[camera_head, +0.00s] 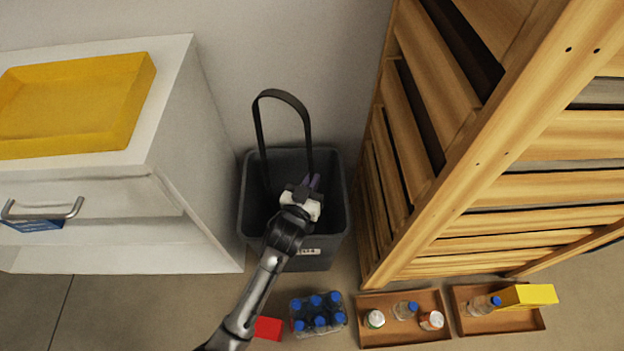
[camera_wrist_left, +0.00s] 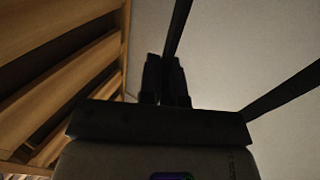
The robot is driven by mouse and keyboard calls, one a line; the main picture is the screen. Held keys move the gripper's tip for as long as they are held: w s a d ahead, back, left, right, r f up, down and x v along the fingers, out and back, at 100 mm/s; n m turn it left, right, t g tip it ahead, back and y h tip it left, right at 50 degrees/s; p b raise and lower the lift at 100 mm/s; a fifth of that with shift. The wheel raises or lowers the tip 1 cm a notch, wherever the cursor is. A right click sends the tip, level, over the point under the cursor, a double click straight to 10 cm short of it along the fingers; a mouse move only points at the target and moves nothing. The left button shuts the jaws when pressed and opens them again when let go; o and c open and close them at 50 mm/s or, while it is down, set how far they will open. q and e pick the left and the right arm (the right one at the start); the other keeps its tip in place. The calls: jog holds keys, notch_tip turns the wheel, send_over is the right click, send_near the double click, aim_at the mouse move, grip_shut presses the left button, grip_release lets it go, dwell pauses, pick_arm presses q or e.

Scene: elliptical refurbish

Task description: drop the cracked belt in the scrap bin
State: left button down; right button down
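The cracked belt (camera_head: 284,95) is a thin black loop that stands up above the dark grey scrap bin (camera_head: 340,222) in the head view. Its strands also show in the left wrist view (camera_wrist_left: 177,32). My left gripper (camera_head: 312,182) is over the bin's opening, and one strand of the belt runs down to its fingers. In the left wrist view the fingers (camera_wrist_left: 164,80) are close together on that strand. The other strand hangs towards the bin's left side, its lower end hard to make out. No crack is visible. My right gripper is not in view.
A white cabinet (camera_head: 200,200) with a yellow tray (camera_head: 128,112) stands left of the bin. A wooden slatted crate stack (camera_head: 440,215) stands close on the right. Blue-capped bottles (camera_head: 318,315), a red item (camera_head: 268,328) and two brown trays (camera_head: 385,339) (camera_head: 500,328) are in front.

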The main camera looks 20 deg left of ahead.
pick_arm(q)
jog(key=c, duration=1.2)
grip_release()
